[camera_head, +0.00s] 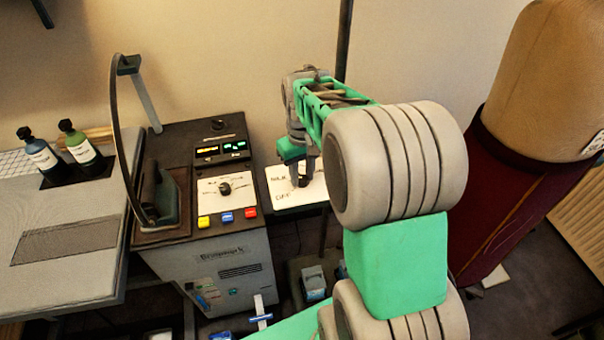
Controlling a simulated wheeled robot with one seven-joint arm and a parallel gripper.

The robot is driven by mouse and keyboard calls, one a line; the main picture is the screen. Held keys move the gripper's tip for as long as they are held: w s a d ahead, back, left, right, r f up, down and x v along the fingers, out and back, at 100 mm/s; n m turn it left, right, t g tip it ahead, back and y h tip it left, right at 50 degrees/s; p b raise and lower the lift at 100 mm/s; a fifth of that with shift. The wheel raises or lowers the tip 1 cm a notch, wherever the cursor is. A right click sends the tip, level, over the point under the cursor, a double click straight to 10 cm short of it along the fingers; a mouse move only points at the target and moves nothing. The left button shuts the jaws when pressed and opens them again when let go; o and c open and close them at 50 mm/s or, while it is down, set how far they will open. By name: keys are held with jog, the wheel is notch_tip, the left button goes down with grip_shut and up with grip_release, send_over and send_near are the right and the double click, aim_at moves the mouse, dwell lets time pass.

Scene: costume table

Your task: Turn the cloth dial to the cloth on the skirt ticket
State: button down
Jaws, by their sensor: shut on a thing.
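My gripper (303,178) points down at a dark knob on a white dial plate (283,194) right of the ironing machine. It is shut on the knob, whose pointer is mostly hidden by the fingers. Lettering like "SILK" and "OFF" shows at the plate's left; its right side is partly covered by my arm. A second white plate with a dark knob (224,188) is on the machine's top, apart from my gripper. A dark red skirt (480,200) hangs on the dress form at right. A small white ticket (594,147) is at its waist, its print too small to read.
An iron (163,195) rests on the machine's left side, beside a tall curved hose. Yellow, blue and red buttons (227,217) line the machine's front edge. Two bottles (80,145) stand on the left table. A dark pole (343,40) rises behind my arm.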

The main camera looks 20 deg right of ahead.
aim_at(302, 178)
dwell(0.4)
jog(key=c, duration=1.1)
grip_release()
notch_tip(302, 178, up, 7)
jog(key=shift+r+b, duration=0.2)
jog(key=shift+b, duration=0.25)
jog(key=shift+r, duration=0.25)
jog(key=shift+a, duration=0.15)
